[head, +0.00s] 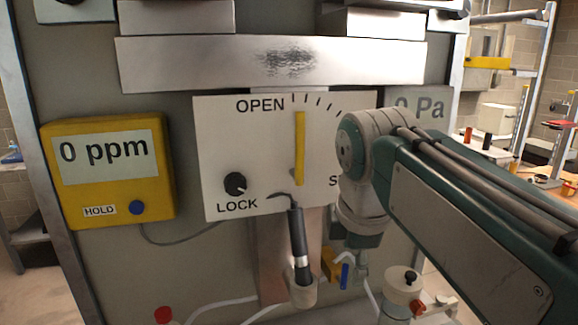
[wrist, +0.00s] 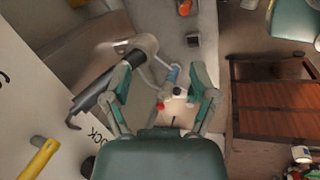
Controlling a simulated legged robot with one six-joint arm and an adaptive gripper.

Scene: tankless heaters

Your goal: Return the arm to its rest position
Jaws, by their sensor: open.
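My arm reaches in from the right in the head view, with its elbow in front of the panel's right part and its forearm hanging down. My gripper (wrist: 160,88) shows in the wrist view with its two fingers spread apart and nothing between them. In the head view the fingers cannot be made out clearly. A black-handled hooked tool (head: 298,238) stands slightly tilted in a pale holder (head: 302,294), left of my forearm. In the wrist view the tool (wrist: 98,92) lies just left of the left finger; whether they touch cannot be told.
A white panel (head: 240,140) carries a vertical yellow handle (head: 300,148) and a black LOCK knob (head: 235,184). A yellow meter (head: 108,170) reads 0 ppm at left. My arm partly covers a Pa display (head: 420,103). A black-capped jar (head: 402,298) stands at lower right.

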